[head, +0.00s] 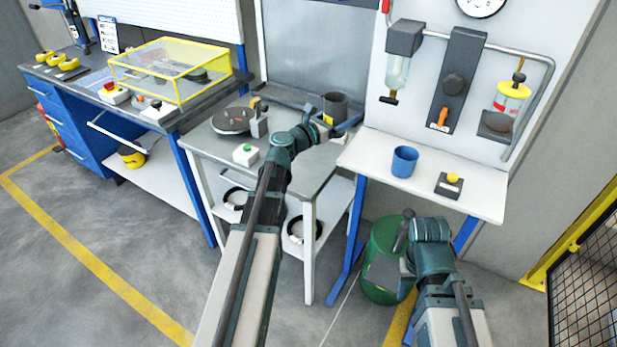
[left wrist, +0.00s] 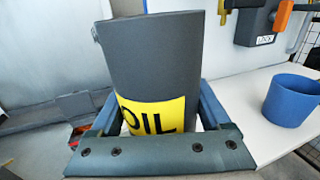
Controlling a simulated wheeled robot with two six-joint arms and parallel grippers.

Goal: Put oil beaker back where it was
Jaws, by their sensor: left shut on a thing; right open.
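The oil beaker (head: 334,104) is a dark grey cylinder at the back of the middle grey table. In the left wrist view the oil beaker (left wrist: 160,58) stands upright in front of the camera, with a yellow OIL label. My left gripper (head: 330,124) is shut on it, and its two blue-grey fingers sit on either side of the beaker in the left wrist view (left wrist: 160,118). Whether the beaker's base touches a surface is hidden. My right gripper (head: 404,243) is low on the right, by the green bin, away from the beaker.
A blue cup (head: 405,161) and a yellow-button box (head: 449,185) are on the white shelf right of the beaker. A green bin (head: 382,262) stands below.

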